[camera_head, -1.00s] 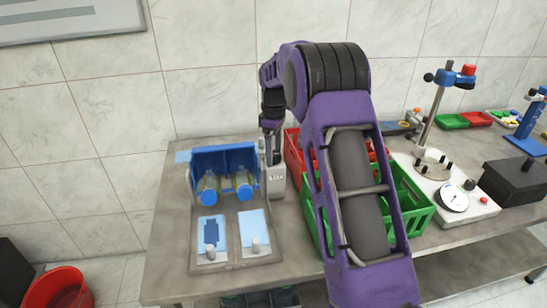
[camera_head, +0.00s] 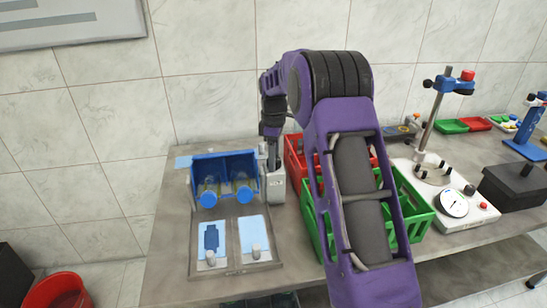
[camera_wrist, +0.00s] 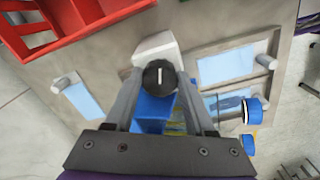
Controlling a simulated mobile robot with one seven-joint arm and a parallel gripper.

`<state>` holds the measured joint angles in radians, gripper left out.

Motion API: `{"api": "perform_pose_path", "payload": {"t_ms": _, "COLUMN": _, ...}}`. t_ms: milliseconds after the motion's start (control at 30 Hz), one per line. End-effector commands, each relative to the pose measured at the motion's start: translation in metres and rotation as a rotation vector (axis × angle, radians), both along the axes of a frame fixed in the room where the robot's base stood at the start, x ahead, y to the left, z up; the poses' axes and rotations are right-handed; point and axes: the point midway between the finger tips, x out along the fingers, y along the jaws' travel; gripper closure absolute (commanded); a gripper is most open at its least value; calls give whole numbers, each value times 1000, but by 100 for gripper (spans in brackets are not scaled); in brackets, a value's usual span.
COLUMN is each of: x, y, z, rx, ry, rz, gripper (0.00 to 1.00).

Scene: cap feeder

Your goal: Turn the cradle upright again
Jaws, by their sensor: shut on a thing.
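The blue cradle (camera_head: 226,163) is tipped toward the front of its grey base. It holds two clear bottles with yellowish contents, their blue caps (camera_head: 209,200) (camera_head: 243,195) pointing forward at the camera. A white block (camera_head: 278,188) stands at the cradle's right end. In the wrist view a dark round knob with a white line (camera_wrist: 158,75) sits on this block, between the two fingers of my gripper (camera_wrist: 158,88). The gripper is shut on the knob. The caps show at the right of the wrist view (camera_wrist: 253,111), and the blue cradle is partly hidden by my fingers.
Two light-blue panels (camera_head: 213,236) (camera_head: 255,236) with small grey posts lie in front of the cradle. A red crate (camera_head: 295,160) and a green crate (camera_head: 417,205) stand close on the right. A dial stand (camera_head: 453,204) is farther right.

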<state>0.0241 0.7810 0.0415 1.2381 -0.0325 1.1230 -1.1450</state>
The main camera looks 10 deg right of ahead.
Motion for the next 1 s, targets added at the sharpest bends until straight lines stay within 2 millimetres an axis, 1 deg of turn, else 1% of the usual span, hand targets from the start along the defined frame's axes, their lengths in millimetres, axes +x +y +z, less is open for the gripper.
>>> {"api": "perform_pose_path", "payload": {"t_ms": 33, "x": 0, "y": 0, "z": 3, "rx": 3, "ry": 2, "rz": 74, "gripper": 100}}
{"api": "perform_pose_path", "payload": {"t_ms": 200, "x": 0, "y": 0, "z": 4, "rx": 3, "ry": 1, "rz": 345, "gripper": 100}}
{"api": "perform_pose_path", "payload": {"t_ms": 400, "x": 0, "y": 0, "z": 3, "rx": 2, "ry": 1, "rz": 625, "gripper": 100}}
{"api": "perform_pose_path", "payload": {"t_ms": 533, "x": 0, "y": 0, "z": 1, "rx": 1, "ry": 0, "rz": 703, "gripper": 100}}
{"api": "perform_pose_path", "payload": {"t_ms": 733, "x": 0, "y": 0, "z": 0, "rx": -1, "ry": -1, "rz": 708, "gripper": 100}}
{"api": "perform_pose_path", "payload": {"t_ms": 767, "x": 0, "y": 0, "z": 1, "rx": -1, "ry": -1, "rz": 707, "gripper": 44}}
{"api": "perform_pose_path", "payload": {"t_ms": 800, "x": 0, "y": 0, "z": 1, "rx": -1, "ry": -1, "rz": 707, "gripper": 37}}
{"api": "perform_pose_path", "payload": {"t_ms": 867, "x": 0, "y": 0, "z": 1, "rx": -1, "ry": -1, "rz": 707, "gripper": 26}}
{"api": "perform_pose_path", "payload": {"t_ms": 900, "x": 0, "y": 0, "z": 1, "rx": -1, "ry": -1, "rz": 706, "gripper": 22}}
{"api": "perform_pose_path", "payload": {"t_ms": 1000, "x": 0, "y": 0, "z": 0, "rx": 0, "ry": 0, "rz": 706, "gripper": 22}}
